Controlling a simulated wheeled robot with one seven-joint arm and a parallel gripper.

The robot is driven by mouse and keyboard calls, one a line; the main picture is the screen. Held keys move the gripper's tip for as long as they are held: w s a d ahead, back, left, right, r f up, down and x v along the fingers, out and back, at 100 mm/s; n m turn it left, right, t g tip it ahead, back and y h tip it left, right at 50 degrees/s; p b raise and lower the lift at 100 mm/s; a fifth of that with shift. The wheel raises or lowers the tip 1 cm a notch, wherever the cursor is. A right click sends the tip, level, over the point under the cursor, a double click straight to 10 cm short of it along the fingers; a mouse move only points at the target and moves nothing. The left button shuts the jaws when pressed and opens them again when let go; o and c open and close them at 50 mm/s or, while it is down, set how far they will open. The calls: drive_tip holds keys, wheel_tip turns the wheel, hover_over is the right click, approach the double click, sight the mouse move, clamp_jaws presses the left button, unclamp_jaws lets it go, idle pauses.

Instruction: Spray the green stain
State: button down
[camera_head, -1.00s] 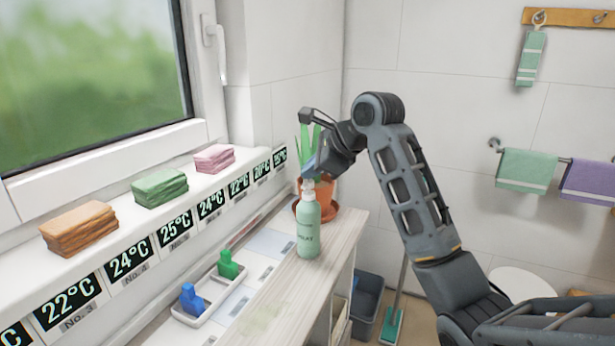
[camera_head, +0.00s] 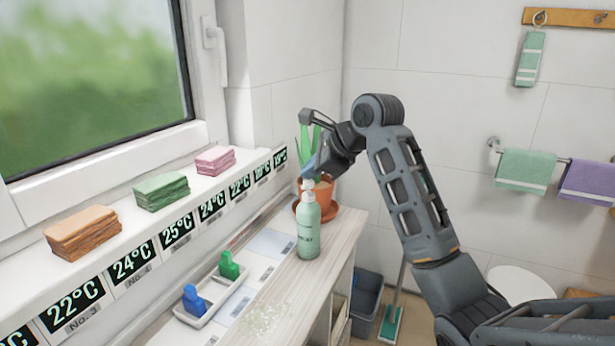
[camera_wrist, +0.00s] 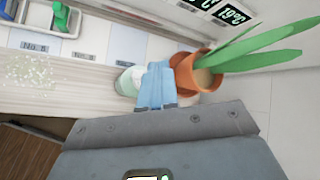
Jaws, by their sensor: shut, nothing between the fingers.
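The green spray bottle (camera_head: 308,232) stands upright on the counter, with its white pump head (camera_head: 308,184) at the top. My gripper (camera_head: 310,168) is shut and empty, its blue fingertips right at the pump head; I cannot tell whether they touch it. In the wrist view, the blue fingers (camera_wrist: 156,85) are closed together and partly cover the bottle (camera_wrist: 127,81). The green stain (camera_head: 266,318) is a pale, speckled patch on the counter, nearer than the bottle. It also shows in the wrist view (camera_wrist: 30,72) at the left, dotted with light droplets.
A potted plant (camera_head: 327,190) stands close behind the bottle. A white tray (camera_head: 208,308) with a blue and a green clip lies left of the stain. Folded brown, green and pink cloths (camera_head: 160,191) sit on the window ledge. A bin (camera_head: 366,302) stands below the counter.

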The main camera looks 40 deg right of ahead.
sight(311, 182)
drive_tip(key=shift+r, duration=0.2)
wheel_tip(311, 182, up, 2)
drive_tip(key=p, duration=0.3)
drive_tip(key=shift+r, duration=2)
